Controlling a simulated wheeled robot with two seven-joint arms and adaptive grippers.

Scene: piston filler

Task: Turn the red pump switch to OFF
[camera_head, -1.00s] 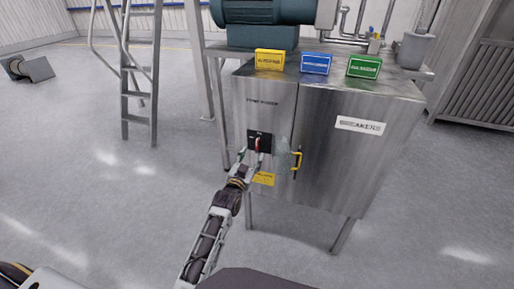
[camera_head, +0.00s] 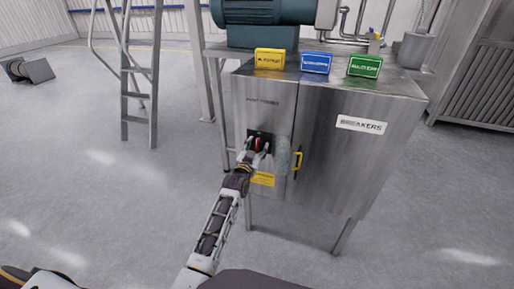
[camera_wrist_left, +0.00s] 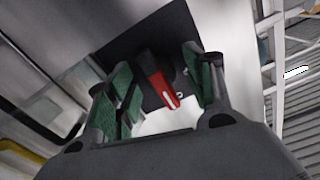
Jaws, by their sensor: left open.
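The red pump switch (camera_head: 258,144) sits on a black plate (camera_head: 262,134) on the left door of the steel cabinet (camera_head: 345,165). In the left wrist view the red switch lever (camera_wrist_left: 158,80) stands tilted in front of its dark plate (camera_wrist_left: 140,45). My left gripper (camera_head: 257,150) is at the switch, open, with a finger on each side of the lever. The switch's labels are too small to read. My right gripper is not in view.
Yellow, blue and green boxes (camera_head: 317,63) stand on the cabinet top. A ladder (camera_head: 140,75) stands at left. The floor in front is clear.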

